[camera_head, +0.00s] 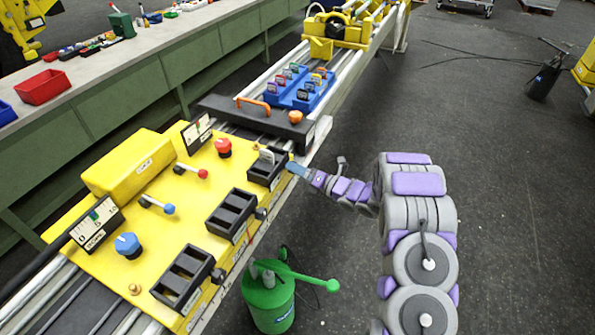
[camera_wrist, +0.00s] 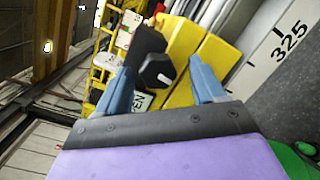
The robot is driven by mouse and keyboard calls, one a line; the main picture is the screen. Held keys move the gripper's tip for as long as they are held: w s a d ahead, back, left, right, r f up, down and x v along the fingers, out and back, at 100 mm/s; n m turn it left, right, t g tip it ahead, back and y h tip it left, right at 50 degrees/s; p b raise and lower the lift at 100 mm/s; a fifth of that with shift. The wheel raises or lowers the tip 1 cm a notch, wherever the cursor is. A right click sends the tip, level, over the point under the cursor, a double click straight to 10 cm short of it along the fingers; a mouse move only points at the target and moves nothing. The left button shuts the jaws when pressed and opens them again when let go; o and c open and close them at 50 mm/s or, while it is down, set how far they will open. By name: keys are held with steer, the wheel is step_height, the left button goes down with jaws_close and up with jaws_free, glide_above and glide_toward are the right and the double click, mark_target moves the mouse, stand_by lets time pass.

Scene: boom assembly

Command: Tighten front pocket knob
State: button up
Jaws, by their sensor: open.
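The black pocket knob (camera_wrist: 155,72), with a pale mark on its face, is in the middle of the wrist view, on a dark block beside yellow housing. My gripper (camera_wrist: 160,66) is open, its two blue fingers apart on either side of the knob; I cannot tell whether they touch it. In the head view my gripper (camera_head: 292,168) is at the right end of the farthest black pocket (camera_head: 267,172), which holds a grey piece (camera_head: 266,156), and hides that knob. The middle pocket (camera_head: 231,214) and near pocket (camera_head: 183,276) look empty, with their knobs (camera_head: 261,213) (camera_head: 218,275) visible.
The yellow machine bed (camera_head: 160,205) carries a red knob (camera_head: 223,147), a blue knob (camera_head: 127,245) and levers. A green can (camera_head: 268,300) with a handle stands on the floor below. A dark carriage (camera_head: 225,107) lies beyond the pockets. The floor to the right is mostly clear.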

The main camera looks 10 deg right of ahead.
steer(key=shift+w+a, duration=0.15)
steer(key=shift+a, duration=0.05)
steer(key=c, duration=1.1)
